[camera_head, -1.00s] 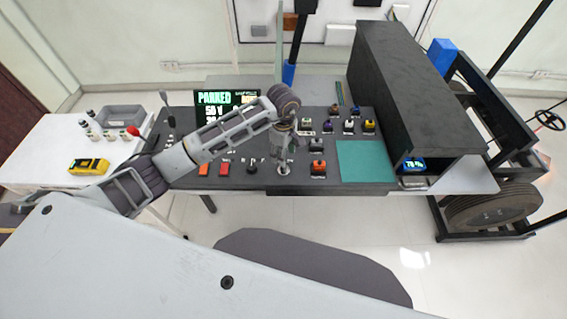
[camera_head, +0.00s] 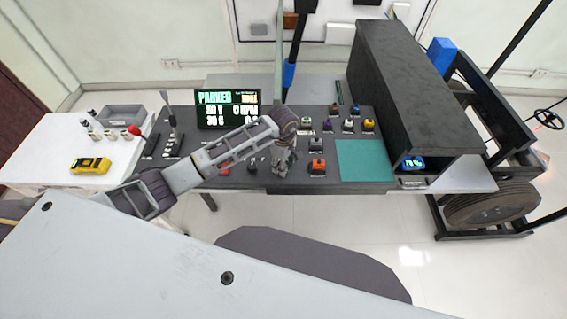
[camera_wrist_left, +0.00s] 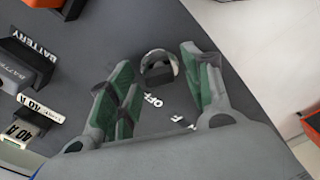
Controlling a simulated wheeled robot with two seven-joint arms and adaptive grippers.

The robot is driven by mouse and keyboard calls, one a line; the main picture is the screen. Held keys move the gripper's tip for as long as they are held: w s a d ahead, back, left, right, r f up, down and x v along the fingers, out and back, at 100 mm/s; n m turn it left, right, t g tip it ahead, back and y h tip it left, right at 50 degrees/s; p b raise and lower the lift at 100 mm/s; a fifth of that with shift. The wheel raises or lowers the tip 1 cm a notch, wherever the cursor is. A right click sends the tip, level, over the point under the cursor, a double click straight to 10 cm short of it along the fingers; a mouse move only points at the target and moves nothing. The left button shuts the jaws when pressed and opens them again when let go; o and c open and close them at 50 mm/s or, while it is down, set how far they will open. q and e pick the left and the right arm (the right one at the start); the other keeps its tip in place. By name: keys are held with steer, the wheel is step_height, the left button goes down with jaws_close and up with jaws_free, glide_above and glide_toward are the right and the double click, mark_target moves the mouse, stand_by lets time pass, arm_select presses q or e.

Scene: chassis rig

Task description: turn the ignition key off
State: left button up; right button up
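The ignition switch (camera_wrist_left: 158,68), a dark key piece inside a silver ring, sits on the dark grey panel in the left wrist view, with an "OFF" label (camera_wrist_left: 152,101) beside it. My left gripper (camera_wrist_left: 157,72) is open, its green-padded fingers on either side of the switch with a small gap showing. In the head view my left gripper (camera_head: 283,160) is low over the front of the console (camera_head: 240,178) and hides the switch. How far the key is turned is not clear. My right gripper is not in view.
The console also carries a display reading "PARKED" (camera_head: 228,108), an orange switch (camera_head: 317,166), several coloured knobs and a green mat (camera_head: 365,160). A white side table (camera_head: 60,140) is at left.

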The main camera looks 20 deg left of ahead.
arm_select(q)
steer(key=c, duration=1)
steer(key=shift+o, duration=0.4)
steer(key=shift+n+b, duration=0.3)
steer(key=shift+b, duration=0.05)
steer(key=shift+w+n+b, duration=0.1)
steer(key=shift+n+b, duration=0.35)
steer(key=shift+n, duration=0.15)
steer(key=shift+n+b, duration=0.55)
steer(key=shift+n, duration=0.45)
steer(key=n+b, duration=0.2)
steer(key=n, duration=0.3)
steer(key=shift+n+b, duration=0.35)
steer(key=shift+n, duration=1.25)
